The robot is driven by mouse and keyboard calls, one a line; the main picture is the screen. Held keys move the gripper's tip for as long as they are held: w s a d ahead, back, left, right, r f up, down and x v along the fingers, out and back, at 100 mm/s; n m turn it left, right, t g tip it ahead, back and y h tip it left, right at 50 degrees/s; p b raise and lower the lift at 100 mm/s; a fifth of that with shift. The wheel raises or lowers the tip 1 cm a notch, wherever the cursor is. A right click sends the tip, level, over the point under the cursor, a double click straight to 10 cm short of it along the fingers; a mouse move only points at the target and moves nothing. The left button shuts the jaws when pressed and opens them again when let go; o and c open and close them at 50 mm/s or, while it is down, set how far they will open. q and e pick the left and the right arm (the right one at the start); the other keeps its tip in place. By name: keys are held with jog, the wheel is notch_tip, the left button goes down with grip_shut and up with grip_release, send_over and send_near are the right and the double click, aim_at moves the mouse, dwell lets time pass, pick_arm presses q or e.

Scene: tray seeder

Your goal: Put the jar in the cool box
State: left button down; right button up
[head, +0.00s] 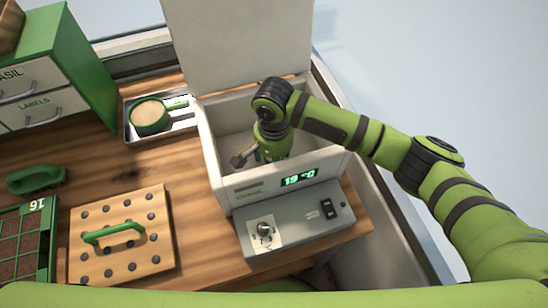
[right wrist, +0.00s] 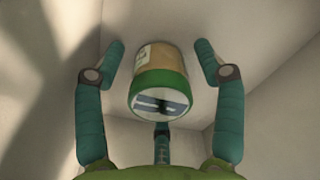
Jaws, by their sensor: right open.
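The white cool box (head: 211,150) stands at the back of the bench with its lid (head: 235,45) raised and a green "19 °C" display on its front. My right arm reaches over its right side, and my right gripper (right wrist: 160,47) is down inside it. In the right wrist view the jar (right wrist: 160,70), tan with a green band and a pale end, lies inside the box between the spread fingers. The fingers are open, with gaps on both sides of the jar. I cannot make out the jar in the head view. My left gripper is not in view.
A grey control box (head: 300,222) with a switch stands in front of the cool box. A metal tray (head: 135,136) holding a green-handled round item is to its left. A peg board (head: 120,240), a green brush (head: 36,178), a seed tray (head: 28,250) and drawers (head: 40,105) occupy the left.

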notch_tip(320, 180, up, 11)
jog(key=shift+r+b, duration=0.1)
jog(key=shift+b, duration=0.8)
jog(key=shift+r, duration=0.6)
